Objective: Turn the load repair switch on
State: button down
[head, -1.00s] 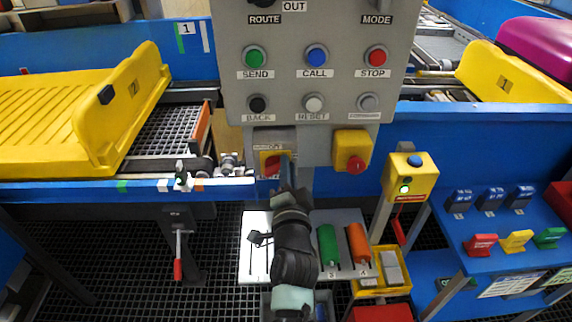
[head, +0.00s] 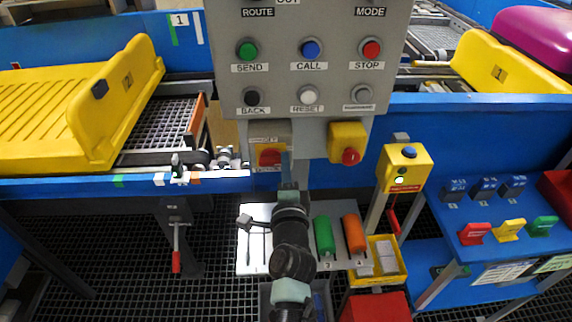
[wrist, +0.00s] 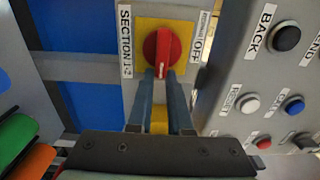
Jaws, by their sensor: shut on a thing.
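A red rotary knob (wrist: 161,46) with a white pointer mark sits on a yellow plate (wrist: 188,28) in the wrist view. Its labels read "SECTION 1-2" and "OFF"; the smaller print is unreadable. The pointer mark faces my gripper, toward the bottom of the wrist view, not the "OFF" label. My gripper (wrist: 161,74) is shut on the knob's grip bar, one finger on each side. In the head view the knob (head: 269,157) is below the button panel, partly hidden by my gripper (head: 287,160). I cannot read "load repair" on any label.
A second red knob (head: 350,156) on a yellow box stands close to the right. The grey button panel (head: 330,85) is just above. A yellow lamp box (head: 407,168) is farther right, its lower lamp whitish. A tool board (head: 252,262) lies below my arm.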

jog(key=shift+a+f, duration=0.25)
jog(key=shift+a, duration=0.3)
jog(key=c, duration=0.9)
grip_release()
jog(key=shift+o, duration=0.3)
jog(key=shift+r, duration=0.15)
jog(key=shift+d+r, duration=0.2)
jog(key=shift+d, duration=0.15)
jog(key=shift+s, duration=0.1)
jog(key=s+p, duration=0.3)
jog(key=s, duration=1)
jog(key=shift+a+p, duration=0.15)
jog(key=shift+p, duration=0.15)
jog(key=shift+w+f, duration=0.1)
